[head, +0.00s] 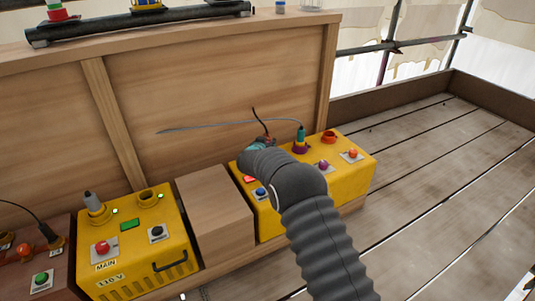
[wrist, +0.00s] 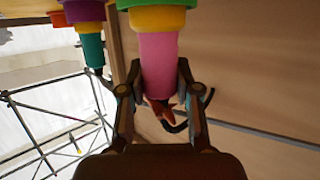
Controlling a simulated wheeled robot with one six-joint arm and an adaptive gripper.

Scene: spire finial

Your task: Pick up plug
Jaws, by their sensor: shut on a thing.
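My gripper (wrist: 158,75) is shut on a pink plug (wrist: 158,55), with one finger on each side of its body. In the wrist view, the plug's far end meets a yellow ring (wrist: 157,18) under a green rim (wrist: 150,4). I cannot tell how deep it sits there. A dark cable (wrist: 178,126) and an orange-red tail show at its near end. In the head view my gripper (head: 262,146) is over the left part of the right yellow box (head: 352,178); my arm hides the plug and its socket there.
A teal plug (head: 301,133) stands in a purple socket (head: 300,148) close by, with a red socket (head: 329,137) beyond. A wooden block (head: 214,205) separates the left yellow box (head: 133,262) from the right one. A wooden panel (head: 200,100) rises behind. The plank floor (head: 450,180) at right is clear.

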